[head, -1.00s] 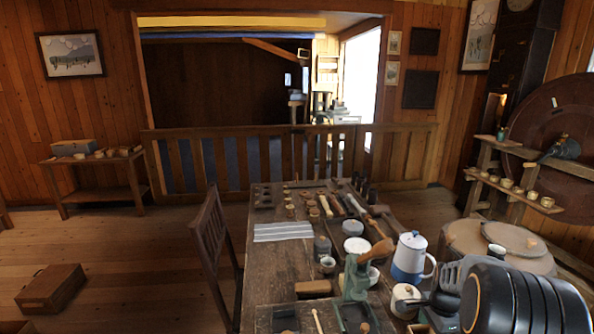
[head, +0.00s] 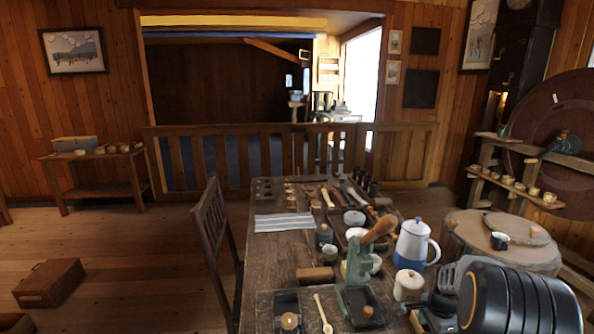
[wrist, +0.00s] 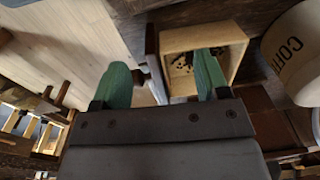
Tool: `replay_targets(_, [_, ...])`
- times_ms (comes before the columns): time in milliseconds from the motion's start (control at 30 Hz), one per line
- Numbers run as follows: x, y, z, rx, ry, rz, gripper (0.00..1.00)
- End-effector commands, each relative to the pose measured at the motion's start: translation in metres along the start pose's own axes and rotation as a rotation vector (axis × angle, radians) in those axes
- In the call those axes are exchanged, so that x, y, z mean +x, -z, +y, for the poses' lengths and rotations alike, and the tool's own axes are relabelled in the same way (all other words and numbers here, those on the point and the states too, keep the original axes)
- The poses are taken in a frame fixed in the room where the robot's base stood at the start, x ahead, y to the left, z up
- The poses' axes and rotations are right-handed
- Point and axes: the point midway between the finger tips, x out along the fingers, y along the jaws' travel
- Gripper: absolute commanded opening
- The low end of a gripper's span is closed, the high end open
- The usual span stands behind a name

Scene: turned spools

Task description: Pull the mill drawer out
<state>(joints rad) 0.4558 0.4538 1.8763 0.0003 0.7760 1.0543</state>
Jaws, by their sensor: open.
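The mill drawer (wrist: 203,38) shows in the wrist view as a pale wooden open-topped box with dark bits inside. A dark upright panel (wrist: 152,60), apparently its front, lies along its left side. My gripper (wrist: 162,62) is open, its two green fingers apart. The right finger overlaps the drawer's opening in the picture; the left finger is off to the left of the dark panel. I cannot tell if either finger touches. In the head view my gripper (head: 432,312) is partly hidden by my arm at the lower right, and I cannot make out the mill.
A canister lettered "COFF" (wrist: 297,50) stands close right of the drawer; it seems to be the lidded white jar (head: 407,286). A blue-and-white pot (head: 411,246) and a green press (head: 357,275) stand nearby. Floor (wrist: 75,40) is open at the left.

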Motion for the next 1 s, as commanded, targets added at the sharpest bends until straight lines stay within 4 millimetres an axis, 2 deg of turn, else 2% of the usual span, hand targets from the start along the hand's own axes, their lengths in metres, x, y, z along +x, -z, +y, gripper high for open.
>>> replay_targets(33, [0.023,-0.004,0.012,0.0,-0.045,-0.021,0.72])
replay_targets(67, [0.023,-0.004,0.012,0.0,-0.046,-0.021,0.72])
replay_targets(100, [0.024,-0.004,0.011,0.0,-0.047,-0.021,0.64])
replay_targets(300, [0.026,-0.003,0.009,0.001,-0.05,-0.02,0.46])
replay_targets(467, [0.025,-0.003,0.008,0.0,-0.053,-0.02,0.46])
replay_targets(633, [0.015,-0.003,0.007,0.0,-0.054,-0.019,0.45])
replay_targets(700, [0.008,-0.003,0.007,-0.001,-0.053,-0.019,0.34])
replay_targets(733, [0.005,-0.003,0.008,-0.002,-0.051,-0.019,0.17])
replay_targets(767, [0.001,-0.003,0.009,-0.003,-0.051,-0.02,0.08])
replay_targets(867, [-0.011,-0.004,0.011,-0.003,-0.047,-0.02,0.0])
replay_targets(1000, [-0.026,-0.005,0.011,-0.005,-0.04,-0.019,0.0])
